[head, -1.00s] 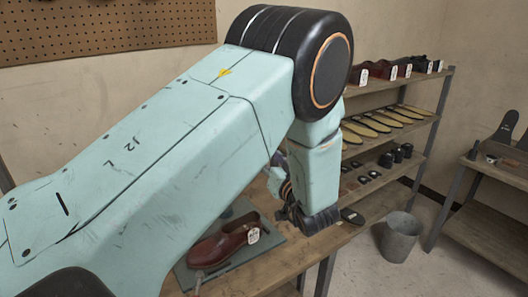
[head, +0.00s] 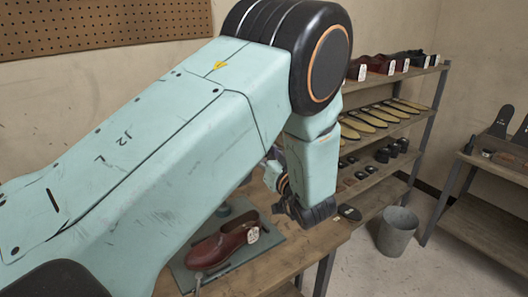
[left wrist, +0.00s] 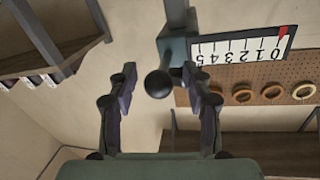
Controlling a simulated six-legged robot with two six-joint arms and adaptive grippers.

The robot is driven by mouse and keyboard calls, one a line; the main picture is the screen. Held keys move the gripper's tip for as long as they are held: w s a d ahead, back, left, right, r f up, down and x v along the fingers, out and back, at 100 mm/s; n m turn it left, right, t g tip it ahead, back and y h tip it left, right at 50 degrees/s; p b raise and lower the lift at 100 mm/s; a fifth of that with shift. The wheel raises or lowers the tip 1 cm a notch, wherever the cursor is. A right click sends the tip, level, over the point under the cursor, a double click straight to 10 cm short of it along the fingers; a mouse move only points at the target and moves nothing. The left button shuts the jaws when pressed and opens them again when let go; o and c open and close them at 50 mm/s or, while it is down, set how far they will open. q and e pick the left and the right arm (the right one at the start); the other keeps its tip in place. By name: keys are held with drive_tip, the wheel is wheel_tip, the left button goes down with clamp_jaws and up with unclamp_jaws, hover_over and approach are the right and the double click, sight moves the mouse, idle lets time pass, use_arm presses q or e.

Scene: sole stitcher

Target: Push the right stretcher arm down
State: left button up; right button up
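In the left wrist view a round black knob (left wrist: 158,84) shows between the two fingers of my left gripper (left wrist: 157,72). The gripper is open, with a gap to the knob on both sides; how deep the knob sits between the fingers is unclear. A grey-green block with a post (left wrist: 176,47) is just beyond the knob, beside a white scale (left wrist: 240,46) with a red marker near 0. In the head view my left arm hides the stretcher arms and most of my left gripper. My right gripper is not in view.
A red-brown shoe (head: 215,246) with a white tag lies on a green plate (head: 264,247) on the wooden bench (head: 285,263). A shelf rack (head: 400,122) with shoes, soles and small dark parts stands behind. A grey bucket (head: 398,232) is on the floor.

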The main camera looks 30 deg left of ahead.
use_arm(q)
drive_tip(key=shift+s+d+r, duration=0.15)
drive_tip(key=shift+s+r, duration=0.05)
drive_tip(key=shift+s, duration=0.1)
drive_tip(key=c, duration=0.3)
drive_tip(key=shift+w+f, duration=0.3)
drive_tip(key=shift+w, duration=0.15)
drive_tip(key=c, duration=0.4)
drive_tip(key=shift+r, duration=0.1)
clamp_jaws()
drive_tip(key=shift+s, duration=0.1)
